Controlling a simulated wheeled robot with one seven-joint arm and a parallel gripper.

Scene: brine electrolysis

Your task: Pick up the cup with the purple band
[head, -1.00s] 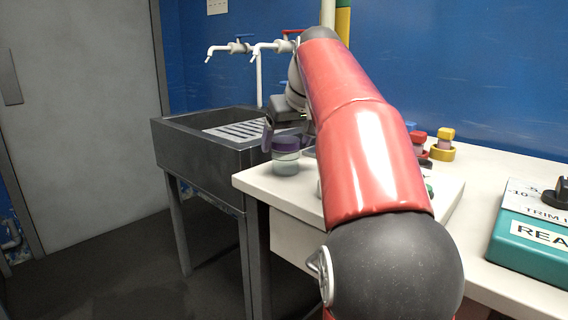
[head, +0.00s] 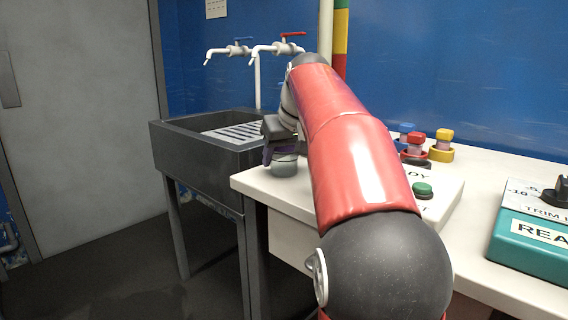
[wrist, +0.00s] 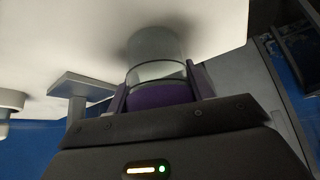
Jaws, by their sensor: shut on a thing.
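The cup with the purple band (head: 285,164) is at the left end of the white bench, near the sink. It is a clear, greyish cup, and its upper part is mostly hidden behind my gripper in the head view. In the wrist view the cup (wrist: 155,58) sits between my two fingers, with the purple band at the finger level. My gripper (head: 279,150) is shut on the cup from above; it also shows in the wrist view (wrist: 160,90). The cup's base appears at the bench surface; I cannot tell whether it touches.
A dark sink (head: 205,142) stands left of the bench, with two taps (head: 275,48) above it. A panel with a green button (head: 423,190) lies right of my arm. Several coloured knobs (head: 441,146) stand behind. A teal box (head: 532,232) is at the right.

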